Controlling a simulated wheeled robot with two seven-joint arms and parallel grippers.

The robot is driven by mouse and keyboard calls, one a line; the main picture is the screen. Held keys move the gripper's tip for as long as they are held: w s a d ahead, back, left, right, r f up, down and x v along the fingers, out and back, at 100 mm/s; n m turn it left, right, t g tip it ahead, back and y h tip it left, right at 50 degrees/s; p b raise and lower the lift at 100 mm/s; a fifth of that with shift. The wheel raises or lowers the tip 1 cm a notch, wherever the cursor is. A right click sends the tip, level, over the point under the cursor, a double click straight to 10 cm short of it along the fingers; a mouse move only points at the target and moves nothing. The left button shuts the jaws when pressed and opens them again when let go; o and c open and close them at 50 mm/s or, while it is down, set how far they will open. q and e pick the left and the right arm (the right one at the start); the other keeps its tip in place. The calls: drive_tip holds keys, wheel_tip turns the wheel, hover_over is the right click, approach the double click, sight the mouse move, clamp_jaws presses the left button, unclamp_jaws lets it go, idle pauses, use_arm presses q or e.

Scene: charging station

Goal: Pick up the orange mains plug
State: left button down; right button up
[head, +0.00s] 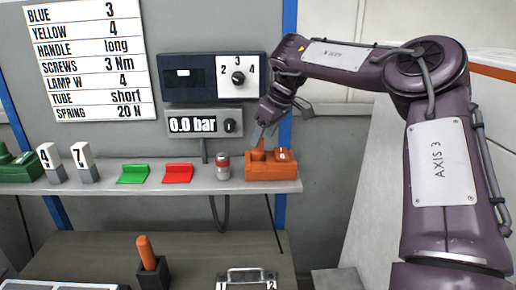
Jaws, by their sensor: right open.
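The orange mains plug (257,154) is at the left part of an orange block (272,172) at the right end of the shelf. My right gripper (259,136) is at the plug's top, pointing down, with its fingers open. The fingers are small and partly overlap the plug, so I cannot tell whether they touch it. My left gripper is not in the head view.
A small red and grey can (223,166) stands just left of the orange block on the shelf (200,187). Red (178,173) and green (133,174) holders lie further left. A pressure display (203,122) and dial panel (212,78) are behind.

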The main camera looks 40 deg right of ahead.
sight(258, 151)
drive_tip(key=shift+w+a+f, duration=0.1)
drive_tip(key=shift+f, duration=0.25)
drive_tip(key=p+x, duration=0.1)
drive_tip(key=x, duration=0.1)
drive_tip(key=p+x, duration=0.2)
drive_tip(key=shift+w+f, duration=0.2)
drive_tip(key=shift+w, duration=0.2)
drive_tip(key=shift+w+f, duration=0.1)
drive_tip(key=shift+f, duration=0.15)
drive_tip(key=shift+r, duration=0.1)
drive_tip(key=shift+c, duration=0.8)
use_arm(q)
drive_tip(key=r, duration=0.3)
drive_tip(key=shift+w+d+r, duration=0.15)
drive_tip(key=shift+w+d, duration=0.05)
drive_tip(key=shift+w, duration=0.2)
use_arm(e)
drive_tip(key=c, duration=0.9)
